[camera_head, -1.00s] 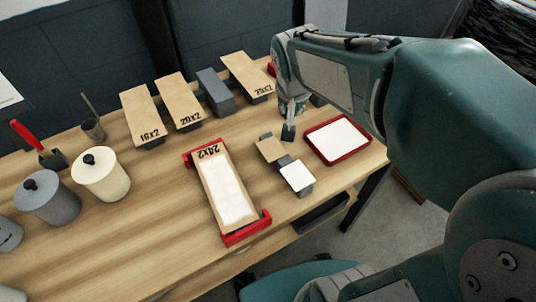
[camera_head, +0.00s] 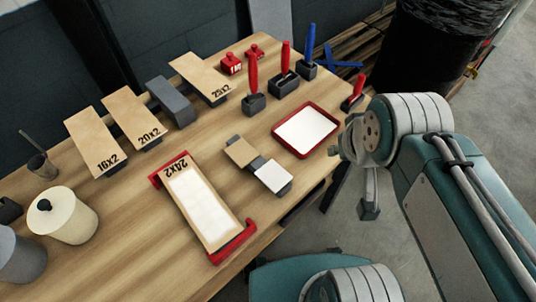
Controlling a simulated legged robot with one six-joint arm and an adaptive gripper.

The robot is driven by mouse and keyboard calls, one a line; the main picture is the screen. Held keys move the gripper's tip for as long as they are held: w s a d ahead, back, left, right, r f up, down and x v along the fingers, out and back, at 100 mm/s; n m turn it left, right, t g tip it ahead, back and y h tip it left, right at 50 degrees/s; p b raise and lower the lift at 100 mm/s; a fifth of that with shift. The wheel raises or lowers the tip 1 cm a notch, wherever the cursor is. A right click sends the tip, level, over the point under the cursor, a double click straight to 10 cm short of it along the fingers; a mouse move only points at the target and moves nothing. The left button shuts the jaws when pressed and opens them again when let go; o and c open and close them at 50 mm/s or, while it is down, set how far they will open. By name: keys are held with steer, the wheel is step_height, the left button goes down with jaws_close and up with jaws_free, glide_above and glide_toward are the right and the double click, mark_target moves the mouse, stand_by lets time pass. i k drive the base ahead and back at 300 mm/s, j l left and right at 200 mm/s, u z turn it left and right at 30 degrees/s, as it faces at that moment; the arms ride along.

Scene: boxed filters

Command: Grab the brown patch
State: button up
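The brown patch (camera_head: 241,151) is a small tan square lying flat on a dark block near the middle of the table. A white square patch (camera_head: 273,177) lies beside it, toward the front right. My gripper (camera_head: 369,211) hangs pointing down past the table's right edge, well to the right of the brown patch and apart from it. It looks small and narrow here, and its finger opening cannot be made out. No object shows in it.
A red tray (camera_head: 277,142) with a white sheet lies right of the patches. A red-ended holder (camera_head: 233,243) with a 24x2 board is at left front. Upright red- and blue-handled tools (camera_head: 252,80) stand behind. Boards and a cream canister (camera_head: 70,218) are left.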

mark_target(240, 152)
steer(key=k+j+z, duration=0.2)
steer(key=z, duration=0.3)
steer(key=k+z, duration=0.45)
steer(key=k, duration=0.45)
